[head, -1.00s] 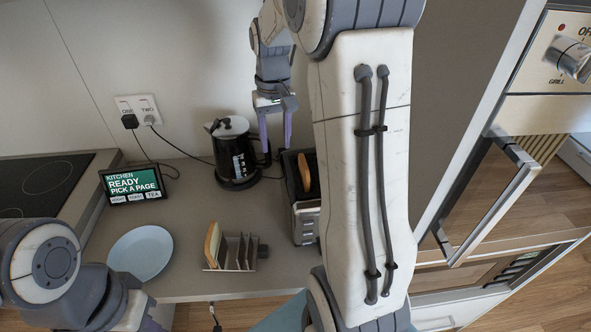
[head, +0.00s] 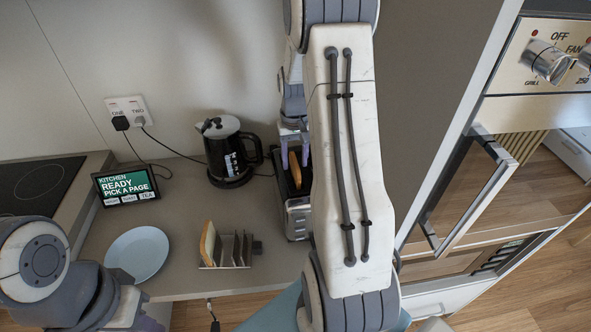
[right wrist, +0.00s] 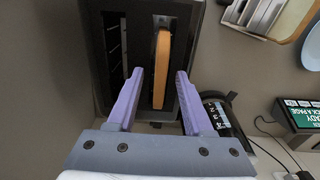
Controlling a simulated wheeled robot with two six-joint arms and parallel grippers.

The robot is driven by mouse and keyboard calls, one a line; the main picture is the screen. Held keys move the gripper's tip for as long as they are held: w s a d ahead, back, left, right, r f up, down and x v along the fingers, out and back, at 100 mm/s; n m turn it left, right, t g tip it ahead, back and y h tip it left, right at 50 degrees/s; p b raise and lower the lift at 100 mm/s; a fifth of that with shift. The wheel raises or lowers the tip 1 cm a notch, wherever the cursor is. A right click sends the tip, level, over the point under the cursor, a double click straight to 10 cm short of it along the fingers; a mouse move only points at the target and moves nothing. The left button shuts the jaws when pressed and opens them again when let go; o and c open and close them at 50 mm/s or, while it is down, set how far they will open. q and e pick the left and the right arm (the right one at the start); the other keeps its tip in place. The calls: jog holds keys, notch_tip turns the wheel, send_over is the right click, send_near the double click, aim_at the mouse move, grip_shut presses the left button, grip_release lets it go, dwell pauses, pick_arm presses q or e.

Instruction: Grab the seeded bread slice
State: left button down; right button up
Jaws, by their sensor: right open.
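A bread slice (head: 297,166) with a tan crust stands on edge in a slot of the toaster (head: 299,218). In the right wrist view the slice (right wrist: 161,68) shows edge-on from above. My right gripper (right wrist: 158,78) is open, with one purple finger on each side of the slice and a gap on both sides. In the head view my right gripper (head: 294,158) is over the toaster, partly hidden by my arm. A second bread slice (head: 208,243) stands in the toast rack (head: 240,264). I cannot make out seeds on either slice. My left gripper (head: 152,325) is mostly cut off at the bottom edge.
A black kettle (head: 228,152) stands just left of the toaster. A blue plate (head: 137,254), a small screen (head: 127,186) and a hob (head: 35,185) are further left. An oven (head: 475,190) is at the right. Counter between plate and kettle is clear.

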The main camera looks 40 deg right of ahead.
jog(key=shift+f, duration=0.5)
jog(key=shift+c, duration=0.3)
grip_shut()
